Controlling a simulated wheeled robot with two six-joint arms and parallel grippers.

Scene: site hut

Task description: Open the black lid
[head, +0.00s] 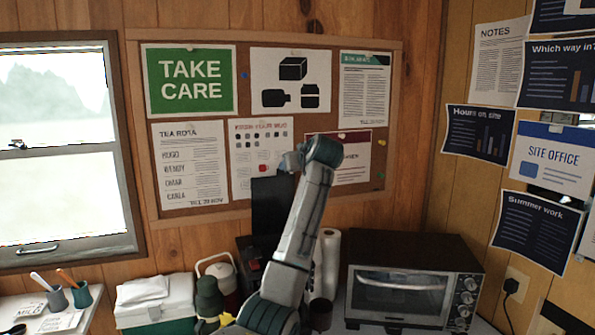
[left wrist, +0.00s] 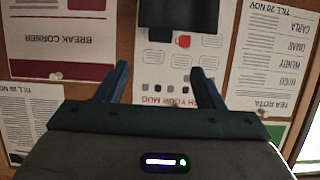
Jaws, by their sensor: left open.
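A black flat panel, which looks like the black lid (head: 272,205), stands upright in front of the pinboard above a dark box (head: 248,262) in the head view. The arm covers its right part. In the left wrist view, which is upside down, the black panel (left wrist: 180,14) shows at the top edge, beyond my fingers. My left gripper (left wrist: 158,72) is open and empty, facing the pinboard. In the head view its arm rises in front of the box and the fingers cannot be made out. My right gripper is not in view.
A toaster oven (head: 405,285) stands to the right, with a paper roll (head: 330,255) beside it. A red and white jug (head: 218,275) and a white-lidded cool box (head: 155,300) stand to the left. The pinboard (head: 225,217) is behind.

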